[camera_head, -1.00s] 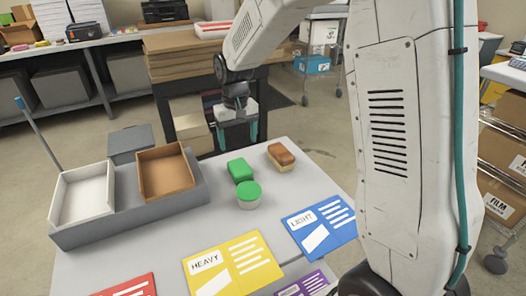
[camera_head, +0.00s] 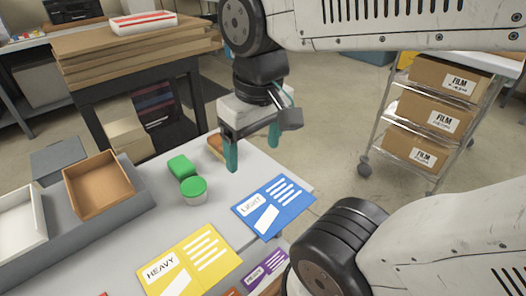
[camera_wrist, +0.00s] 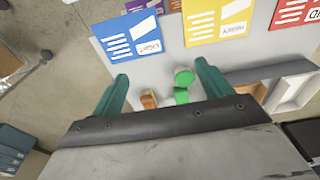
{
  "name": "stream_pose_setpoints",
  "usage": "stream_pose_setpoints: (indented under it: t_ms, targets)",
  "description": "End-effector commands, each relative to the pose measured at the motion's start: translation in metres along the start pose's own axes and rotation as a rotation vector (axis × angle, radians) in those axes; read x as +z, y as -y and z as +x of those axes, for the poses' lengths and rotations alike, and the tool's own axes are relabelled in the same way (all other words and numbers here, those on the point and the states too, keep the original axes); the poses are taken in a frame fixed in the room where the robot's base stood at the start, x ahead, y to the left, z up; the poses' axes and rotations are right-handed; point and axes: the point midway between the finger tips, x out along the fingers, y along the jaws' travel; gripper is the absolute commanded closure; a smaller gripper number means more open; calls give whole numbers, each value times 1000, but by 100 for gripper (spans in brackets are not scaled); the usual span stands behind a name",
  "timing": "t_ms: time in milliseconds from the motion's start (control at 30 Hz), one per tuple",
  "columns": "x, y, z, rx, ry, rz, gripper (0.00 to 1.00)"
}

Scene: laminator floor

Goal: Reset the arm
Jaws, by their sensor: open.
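My gripper (camera_head: 253,150) is open, with its two teal fingers pointing down above the back right part of the grey table (camera_head: 225,212). Nothing is between the fingers. In the wrist view my gripper (camera_wrist: 158,90) also shows with its fingers wide apart. Behind the fingers in the head view, a brown block (camera_head: 216,146) sits on the table, partly hidden by my gripper. A green block (camera_head: 181,167) and a round tub with a green lid (camera_head: 194,189) stand to the left of my gripper.
A blue LIGHT card (camera_head: 273,206), a yellow HEAVY card (camera_head: 189,265) and a purple card (camera_head: 262,275) lie on the table. A brown tray (camera_head: 98,185) and a white tray (camera_head: 20,225) are at left. A rack of FILM boxes (camera_head: 430,115) stands at right.

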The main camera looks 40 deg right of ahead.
Motion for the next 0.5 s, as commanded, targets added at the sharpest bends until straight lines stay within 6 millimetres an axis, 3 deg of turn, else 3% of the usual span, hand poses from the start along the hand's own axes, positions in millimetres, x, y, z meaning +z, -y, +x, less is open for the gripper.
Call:
stream_pose_setpoints:
  t_ms: [167,500]
  targets:
    - [22,-1,2,1,-9,0,22]
    - [23,-1,3,1,-9,0,22]
